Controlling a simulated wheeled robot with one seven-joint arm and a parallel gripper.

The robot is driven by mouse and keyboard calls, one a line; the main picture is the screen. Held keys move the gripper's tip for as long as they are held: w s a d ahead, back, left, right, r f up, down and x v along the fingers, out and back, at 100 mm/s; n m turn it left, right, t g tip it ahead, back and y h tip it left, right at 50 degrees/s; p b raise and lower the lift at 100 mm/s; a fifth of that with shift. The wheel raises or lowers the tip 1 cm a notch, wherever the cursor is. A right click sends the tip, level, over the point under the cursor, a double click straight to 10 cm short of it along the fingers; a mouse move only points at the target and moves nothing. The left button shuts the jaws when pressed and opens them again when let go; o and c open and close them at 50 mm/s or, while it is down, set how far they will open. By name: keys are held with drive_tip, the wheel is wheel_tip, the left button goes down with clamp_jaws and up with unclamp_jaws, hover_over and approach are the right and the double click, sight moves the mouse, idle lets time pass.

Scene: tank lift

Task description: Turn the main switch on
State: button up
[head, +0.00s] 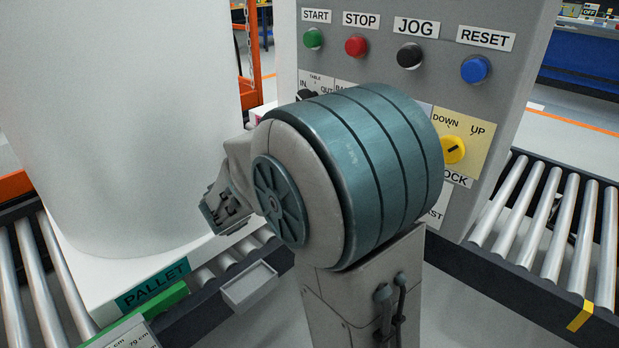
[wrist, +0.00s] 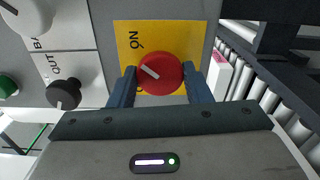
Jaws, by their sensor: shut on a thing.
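The main switch is a red round knob (wrist: 160,73) on a yellow plate (wrist: 127,32) in the wrist view. A label reading ON shows on the plate above the knob, and a white mark on the knob slants to the upper left. My gripper (wrist: 160,80) is shut on the knob, one dark finger at its left side and one at its right. Another marking on the plate is mostly hidden by the knob and fingers. In the head view my arm hides the red knob and the fingers.
The grey control panel (head: 379,84) has green, red, black and blue buttons. A yellow DOWN/UP knob (head: 453,150) sits right of my arm. A black IN/OUT knob (wrist: 63,95) is left of my gripper. Roller conveyors (head: 548,222) flank the panel; a large white tank (head: 125,120) stands left.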

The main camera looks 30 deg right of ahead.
drive_tip(key=shift+f+m+b, duration=0.1)
drive_tip(key=shift+m+b, duration=0.5)
drive_tip(key=shift+b, duration=0.15)
drive_tip(key=o, duration=1)
drive_tip(key=p+v, duration=0.2)
drive_tip(key=v, duration=1.2)
drive_tip(key=shift+d, duration=0.1)
drive_tip(key=shift+r+p, duration=0.2)
drive_tip(key=shift+p, duration=0.1)
